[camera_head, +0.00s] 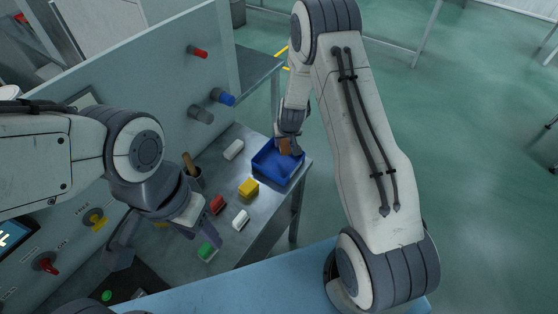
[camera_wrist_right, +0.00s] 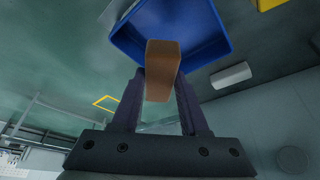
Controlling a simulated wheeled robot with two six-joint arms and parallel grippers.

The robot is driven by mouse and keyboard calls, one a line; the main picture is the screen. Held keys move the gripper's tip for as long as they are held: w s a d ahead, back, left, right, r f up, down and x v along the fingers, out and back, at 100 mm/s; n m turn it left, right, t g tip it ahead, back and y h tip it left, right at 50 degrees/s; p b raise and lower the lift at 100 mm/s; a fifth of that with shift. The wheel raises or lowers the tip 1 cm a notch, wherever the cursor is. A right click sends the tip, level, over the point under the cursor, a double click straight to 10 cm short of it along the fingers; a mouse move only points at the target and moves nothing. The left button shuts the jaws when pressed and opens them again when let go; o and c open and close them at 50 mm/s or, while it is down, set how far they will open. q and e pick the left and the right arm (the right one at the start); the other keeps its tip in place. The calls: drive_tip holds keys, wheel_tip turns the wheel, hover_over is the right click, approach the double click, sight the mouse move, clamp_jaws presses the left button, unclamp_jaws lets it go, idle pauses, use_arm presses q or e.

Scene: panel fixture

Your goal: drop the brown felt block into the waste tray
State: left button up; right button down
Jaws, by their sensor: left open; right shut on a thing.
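The brown felt block (camera_head: 284,146) is between the fingers of my right gripper (camera_head: 289,140), which is shut on it. In the right wrist view the block (camera_wrist_right: 162,70) is held between the two fingers of the gripper (camera_wrist_right: 161,95), with the blue tray behind it. The blue waste tray (camera_head: 264,172) stands at the far right end of the metal bench; the block is over its back part in the head view. The tray's inside also shows in the right wrist view (camera_wrist_right: 200,32). My left gripper (camera_head: 168,242) is open and empty over the near left of the bench.
White (camera_head: 233,149), yellow (camera_head: 249,187), red (camera_head: 217,205), another white (camera_head: 240,219) and green (camera_head: 207,250) blocks lie on the bench. A brown-handled tool stands in a cup (camera_head: 195,178). The upright panel (camera_head: 165,95) with knobs bounds the left side.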

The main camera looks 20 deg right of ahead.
wheel_tip(320, 180, down, 6)
drive_tip(key=b, duration=0.5)
drive_tip(key=shift+r, duration=0.15)
drive_tip(key=shift+r, duration=0.1)
drive_tip(key=shift+c, duration=1.7)
unclamp_jaws()
drive_tip(key=shift+s, duration=0.1)
drive_tip(key=shift+r, duration=0.1)
drive_tip(key=p+v, duration=0.4)
drive_tip(key=v, duration=0.6)
drive_tip(key=shift+s+r, duration=0.1)
